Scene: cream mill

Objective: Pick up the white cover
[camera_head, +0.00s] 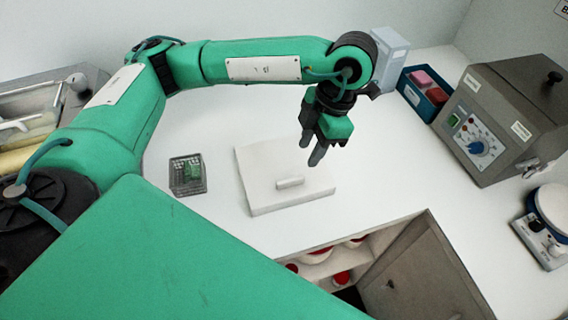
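The white cover (262,170) is a flat, square slab with a small raised bar handle (290,183) on top. It lies on the white worktop in the middle of the head view. My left gripper (311,150) points down over the cover's far right part, behind the handle. It looks apart from the handle, though its exact height is hard to judge. Its fingers show nearly edge-on, so I cannot tell how far apart they are. I see nothing held in it. My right gripper is not in view.
A small dark rack (187,176) with a green item stands left of the cover. A blue bin (422,94), a grey machine with a dial (510,110) and a scale-like device (545,225) stand right. A cabinet with an open door (425,275) is in front.

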